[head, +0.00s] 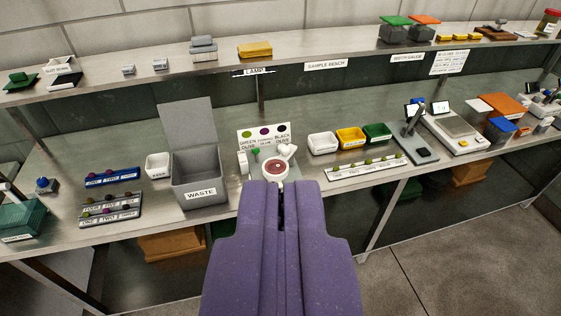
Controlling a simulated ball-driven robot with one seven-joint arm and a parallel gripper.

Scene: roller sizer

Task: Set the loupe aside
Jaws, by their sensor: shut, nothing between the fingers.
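My gripper (281,190) is purple and shut, with nothing between its fingers. It reaches from the bottom middle toward the front edge of the bench. Just beyond its tips is a small white round dish (268,177) with a dark red disc in it. A white rounded piece (287,151) and a small green-topped item (255,153) stand behind the dish. I cannot make out for certain which thing is the loupe; the gripper may hide part of this spot.
A grey waste bin (201,179) with a raised lid stands left of the dish. White (322,143), yellow (350,139) and green (377,134) trays stand to the right, behind a strip of olives (366,168). A shelf (300,64) runs above the bench.

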